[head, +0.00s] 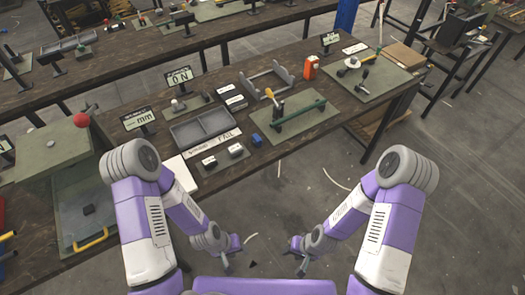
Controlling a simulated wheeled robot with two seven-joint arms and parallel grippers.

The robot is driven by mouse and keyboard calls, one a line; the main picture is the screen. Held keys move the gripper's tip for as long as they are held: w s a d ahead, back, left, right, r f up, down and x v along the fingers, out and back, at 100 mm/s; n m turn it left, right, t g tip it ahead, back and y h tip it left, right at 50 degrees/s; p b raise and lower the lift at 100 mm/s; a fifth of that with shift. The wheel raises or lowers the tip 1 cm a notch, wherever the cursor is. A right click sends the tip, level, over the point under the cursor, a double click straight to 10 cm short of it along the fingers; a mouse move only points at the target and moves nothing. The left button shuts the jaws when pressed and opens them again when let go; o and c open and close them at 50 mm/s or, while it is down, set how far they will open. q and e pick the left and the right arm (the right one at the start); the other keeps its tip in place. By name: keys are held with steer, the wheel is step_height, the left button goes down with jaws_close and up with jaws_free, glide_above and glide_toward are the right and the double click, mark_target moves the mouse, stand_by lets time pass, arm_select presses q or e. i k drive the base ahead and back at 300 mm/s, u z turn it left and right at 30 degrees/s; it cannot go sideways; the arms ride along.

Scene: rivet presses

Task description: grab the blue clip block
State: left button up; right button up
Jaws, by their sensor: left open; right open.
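A small blue clip block (257,140) sits near the front edge of the dark wooden workbench (215,180), right of the tray marked FAIL. Nothing touches it. My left gripper (238,254) is open and empty, low in front of the bench and apart from the block. My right gripper (297,256) is open and empty, also low in front of the bench, right of the left one.
An orange item (311,68) stands farther back. The floor before the bench is mostly clear.

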mark_target(257, 140)
steer(key=z, duration=1.55)
steer(key=i, duration=1.25)
steer(key=u, duration=3.2)
